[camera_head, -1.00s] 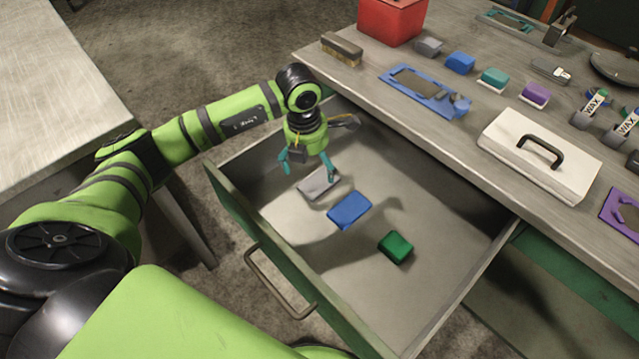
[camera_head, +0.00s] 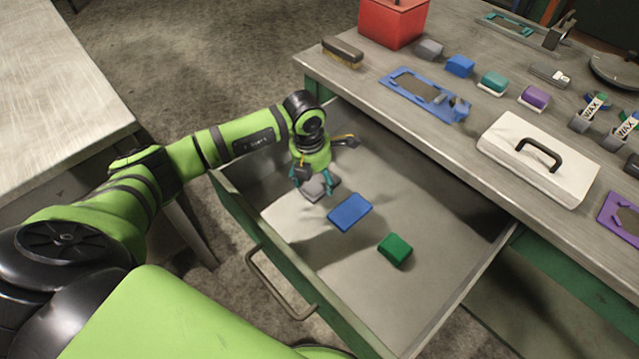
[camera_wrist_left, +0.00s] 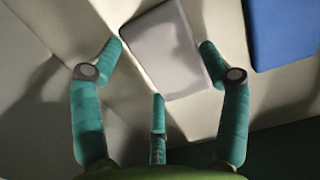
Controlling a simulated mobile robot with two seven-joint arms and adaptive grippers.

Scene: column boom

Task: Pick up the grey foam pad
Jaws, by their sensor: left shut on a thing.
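The grey foam pad (camera_head: 319,190) is at the far left part of the open drawer, partly hidden by my left gripper (camera_head: 315,185). In the left wrist view the pad (camera_wrist_left: 160,50) sits between the teal fingers of the left gripper (camera_wrist_left: 162,47), which is shut on it. I cannot tell whether the pad touches the drawer floor or is slightly above it. My right gripper is not in view.
In the drawer (camera_head: 440,285), a blue pad (camera_head: 350,212) lies close to the right of the grey pad, and a green block (camera_head: 395,249) lies farther right. The workbench (camera_head: 440,135) above holds a red bin (camera_head: 392,22), a white case (camera_head: 540,160) and several small blocks.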

